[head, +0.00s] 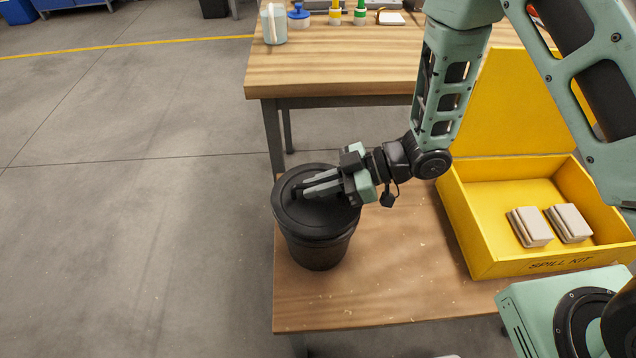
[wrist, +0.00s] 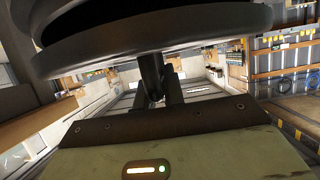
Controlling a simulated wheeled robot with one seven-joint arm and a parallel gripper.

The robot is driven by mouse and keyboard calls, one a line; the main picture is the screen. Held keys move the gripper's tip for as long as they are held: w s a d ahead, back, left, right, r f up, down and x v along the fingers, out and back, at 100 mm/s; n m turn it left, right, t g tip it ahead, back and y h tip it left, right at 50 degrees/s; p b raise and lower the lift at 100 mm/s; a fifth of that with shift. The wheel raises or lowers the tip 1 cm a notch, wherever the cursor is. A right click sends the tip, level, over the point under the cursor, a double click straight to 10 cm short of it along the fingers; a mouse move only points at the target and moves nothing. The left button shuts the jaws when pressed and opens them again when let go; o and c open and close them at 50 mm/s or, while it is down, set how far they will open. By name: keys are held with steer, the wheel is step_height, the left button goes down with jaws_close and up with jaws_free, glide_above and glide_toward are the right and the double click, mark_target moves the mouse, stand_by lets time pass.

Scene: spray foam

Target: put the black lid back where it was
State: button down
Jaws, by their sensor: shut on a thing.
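The black lid (head: 312,216) is at the top of the black bin (head: 318,250), which stands upright near the left edge of the low wooden table. My gripper (head: 316,189) reaches in from the right, over the lid, with its fingers shut on the lid's handle. The wrist view shows the fingers (wrist: 156,85) at the handle, close against the lid's broad dark rim (wrist: 160,45). The handle is mostly hidden by the fingers. I cannot tell whether the lid rests fully on the bin's rim or sits slightly above it.
The yellow spill kit box (head: 480,245) stands open to the right, with several beige pads inside. A higher wooden workbench (head: 340,65) behind holds a jug (head: 273,25) and small bottles. The table's front (head: 400,295) is clear. Open floor lies left.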

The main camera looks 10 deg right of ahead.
steer(key=shift+f+b, duration=0.4)
steer(key=shift+f, duration=0.15)
steer(key=c, duration=1.4)
jaws_free()
steer(key=shift+d, duration=0.1)
steer(key=v, duration=1.7)
steer(key=w+a+r+m+t+h+p, duration=0.4)
steer(key=w+r+m+t+h+p, duration=0.15)
steer(key=r+h, duration=0.3)
steer(key=s+a+r+m+g+h+p, duration=0.1)
steer(key=s+r+m+g+h, duration=0.1)
steer(key=s, duration=0.9)
steer(key=s+a+r+m+g+h+p, duration=0.1)
steer(key=s+r+m+g+h, duration=0.1)
steer(key=s+r+g, duration=0.2)
steer(key=s+r, duration=0.3)
steer(key=s, duration=0.4)
steer(key=shift+s+p, duration=0.35)
steer(key=shift+s, duration=0.05)
